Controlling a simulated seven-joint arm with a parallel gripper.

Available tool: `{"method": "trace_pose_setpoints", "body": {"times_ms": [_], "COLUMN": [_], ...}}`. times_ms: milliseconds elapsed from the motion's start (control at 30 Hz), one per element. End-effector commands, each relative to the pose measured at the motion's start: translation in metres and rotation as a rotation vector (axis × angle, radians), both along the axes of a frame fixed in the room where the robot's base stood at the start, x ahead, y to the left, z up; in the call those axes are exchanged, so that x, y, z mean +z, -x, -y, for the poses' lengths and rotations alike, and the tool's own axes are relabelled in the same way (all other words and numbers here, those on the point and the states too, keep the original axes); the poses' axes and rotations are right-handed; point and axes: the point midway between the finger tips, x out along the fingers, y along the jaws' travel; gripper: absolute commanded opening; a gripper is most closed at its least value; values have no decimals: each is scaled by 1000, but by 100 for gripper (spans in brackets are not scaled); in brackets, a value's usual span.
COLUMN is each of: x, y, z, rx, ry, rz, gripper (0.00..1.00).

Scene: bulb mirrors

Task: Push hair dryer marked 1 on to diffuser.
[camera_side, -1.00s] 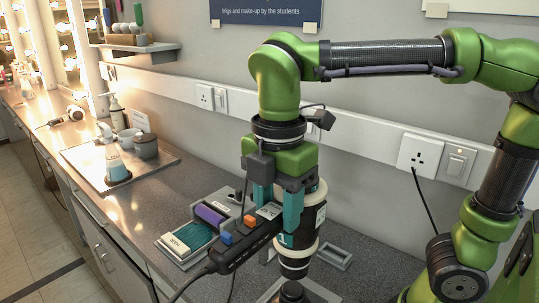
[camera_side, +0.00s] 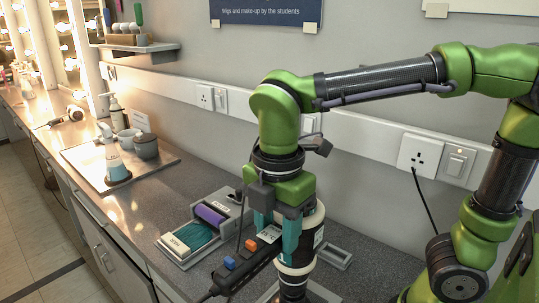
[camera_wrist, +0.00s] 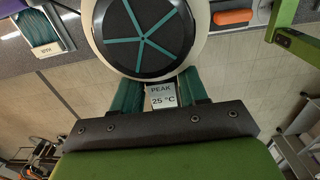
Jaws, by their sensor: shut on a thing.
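My gripper (camera_side: 277,236) is shut on a hair dryer with a cream barrel (camera_side: 305,242). Its black handle (camera_side: 240,272), with blue and orange switches, points to the lower left. The dryer is upright, its dark nozzle end (camera_side: 293,288) down. In the wrist view my gripper (camera_wrist: 160,95) grips below the dryer's round black back end (camera_wrist: 145,35) with teal spokes. A pale label there reads "PEAK 25 °C". I cannot read a 1 on the dryer. The diffuser is hidden under the nozzle at the bottom edge, so I cannot tell whether they touch.
A pale frame (camera_side: 322,292) shows beside the nozzle at the bottom edge. A tray (camera_side: 187,256) with teal and purple rolls lies left of the handle. Another tray (camera_side: 82,157) holds a cup and pots farther back. The wall with sockets (camera_side: 417,153) stands behind.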

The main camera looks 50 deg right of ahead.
Motion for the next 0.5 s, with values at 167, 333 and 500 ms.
{"method": "trace_pose_setpoints", "body": {"times_ms": [167,333,500], "x": [1,-1,-5], "y": [0,0,-1], "z": [0,0,0], "rx": [0,0,0], "ry": [-1,-1,-1], "rz": [3,2,2], "gripper": [0,0,0]}}
